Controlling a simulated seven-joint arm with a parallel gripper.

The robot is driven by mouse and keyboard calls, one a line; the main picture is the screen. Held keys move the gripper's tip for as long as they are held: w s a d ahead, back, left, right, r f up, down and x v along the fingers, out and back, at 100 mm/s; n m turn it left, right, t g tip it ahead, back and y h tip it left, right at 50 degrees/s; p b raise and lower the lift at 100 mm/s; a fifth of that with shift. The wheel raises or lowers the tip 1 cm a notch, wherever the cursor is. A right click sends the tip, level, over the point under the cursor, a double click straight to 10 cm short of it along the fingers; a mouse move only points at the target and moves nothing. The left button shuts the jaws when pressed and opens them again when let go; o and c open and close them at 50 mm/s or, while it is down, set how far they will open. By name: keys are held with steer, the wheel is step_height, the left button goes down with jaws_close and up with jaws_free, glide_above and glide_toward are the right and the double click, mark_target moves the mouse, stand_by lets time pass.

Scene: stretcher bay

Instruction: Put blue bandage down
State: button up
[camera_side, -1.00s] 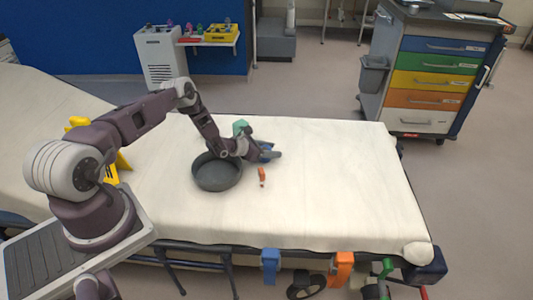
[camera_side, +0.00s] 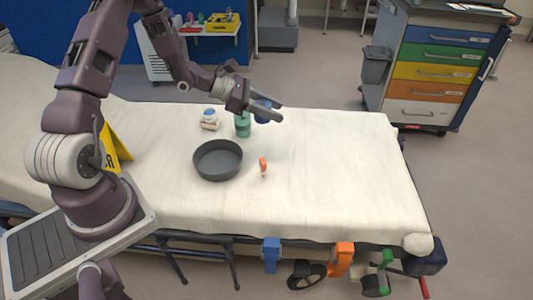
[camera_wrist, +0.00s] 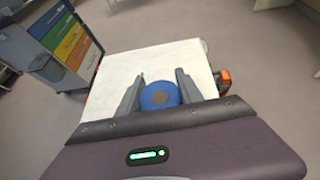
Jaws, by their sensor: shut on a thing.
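The blue bandage (camera_side: 262,111) is a round blue roll. In the wrist view the bandage (camera_wrist: 160,96) sits between the two fingers with its brownish round core facing the camera. My gripper (camera_side: 272,110) is shut on it and holds it up over the far part of the white stretcher sheet (camera_side: 330,170). In the side view the near finger hides part of the roll. My gripper also shows in the wrist view (camera_wrist: 158,82).
A green bottle (camera_side: 242,126) stands just left of my gripper. A white and blue item (camera_side: 210,118) is behind a dark round pan (camera_side: 218,162). A small orange item (camera_side: 263,167) lies right of the pan. The sheet's right half is clear.

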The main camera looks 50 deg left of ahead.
steer(key=s+d+r+m+g+h, duration=0.2)
steer(key=s+d+m+g+h, duration=0.2)
steer(key=s+d+m+g, duration=0.65)
steer(key=s+a+f+m+g+y, duration=0.2)
steer(key=s+f+m+g, duration=0.15)
steer(key=s, duration=0.25)
steer(key=s+a+f+m+g+y, duration=0.1)
steer(key=s+a+f+m+g, duration=0.2)
steer(key=s, duration=0.4)
steer(key=s+a+f+m+g+y, duration=0.2)
steer(key=s+m+g, duration=0.15)
steer(key=s, duration=0.25)
steer(key=a+f+m+t+y, duration=0.1)
steer(key=a+f+m+y, duration=0.2)
steer(key=a+m+y, duration=0.8)
steer(key=a+f+m+t+y, duration=0.2)
steer(key=a+m+y, duration=0.35)
steer(key=a, duration=1.05)
steer(key=w+a+m+t+y, duration=0.3)
steer(key=w+a+m+t, duration=0.55)
steer(key=w, duration=0.45)
steer(key=shift+m+g+h, duration=0.25)
steer(key=shift+g, duration=0.05)
steer(key=f, duration=1)
steer(key=shift+w+a, duration=0.2)
steer(key=shift+a, duration=0.2)
steer(key=shift+f, duration=0.25)
